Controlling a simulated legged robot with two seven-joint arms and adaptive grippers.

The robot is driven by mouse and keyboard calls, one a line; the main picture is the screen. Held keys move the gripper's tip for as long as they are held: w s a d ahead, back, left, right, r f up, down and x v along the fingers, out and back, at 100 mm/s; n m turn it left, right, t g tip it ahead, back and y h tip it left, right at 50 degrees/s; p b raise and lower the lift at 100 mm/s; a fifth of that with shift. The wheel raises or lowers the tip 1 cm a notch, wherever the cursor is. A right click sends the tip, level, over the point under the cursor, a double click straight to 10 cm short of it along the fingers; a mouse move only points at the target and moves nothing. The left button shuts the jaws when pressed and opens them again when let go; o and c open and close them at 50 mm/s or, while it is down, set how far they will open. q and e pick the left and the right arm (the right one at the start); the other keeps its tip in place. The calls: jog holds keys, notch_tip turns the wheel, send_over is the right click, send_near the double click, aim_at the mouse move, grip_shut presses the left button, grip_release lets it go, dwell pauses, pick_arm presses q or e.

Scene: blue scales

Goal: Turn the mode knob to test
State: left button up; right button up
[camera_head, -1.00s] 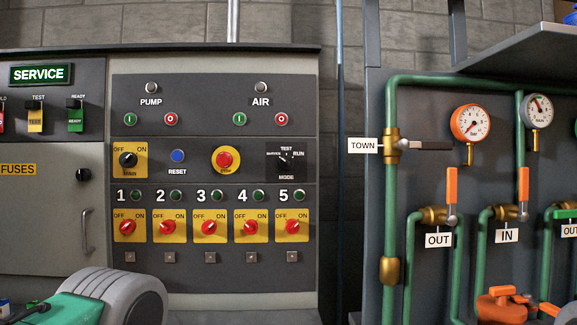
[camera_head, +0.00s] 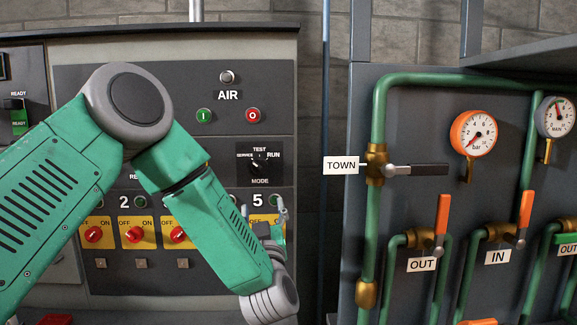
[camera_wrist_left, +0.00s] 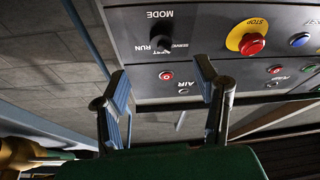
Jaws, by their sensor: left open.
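The black mode knob (camera_head: 260,161) is on a dark plate marked SERVICE, TEST and RUN, right of centre on the grey panel in the head view. Its exact pointing direction is too small to tell. The knob also shows upside down near the top middle of the left wrist view (camera_wrist_left: 161,43). My left gripper (camera_head: 264,213) is below the knob in the head view, partly behind my own arm. In the left wrist view its two fingers (camera_wrist_left: 163,80) are spread, empty and apart from the knob. My right gripper is not in view.
Below the knob is a row of red switches (camera_head: 179,235), partly covered by my left arm. A red yellow-ringed stop button (camera_wrist_left: 251,43) is beside the knob. Green pipes, a TOWN valve handle (camera_head: 415,170) and gauges (camera_head: 473,133) stand to the right.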

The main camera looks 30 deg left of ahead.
aim_at(260, 170)
pick_arm(q)
jog(key=x, duration=0.4)
jog(key=p+x, duration=0.1)
jog(key=x, duration=0.4)
jog(key=r+p+x, duration=0.1)
jog(key=x, duration=0.4)
jog(key=shift+s, duration=0.2)
jog(key=shift+d, duration=0.15)
jog(key=shift+c, duration=0.4)
jog(key=c, duration=1.1)
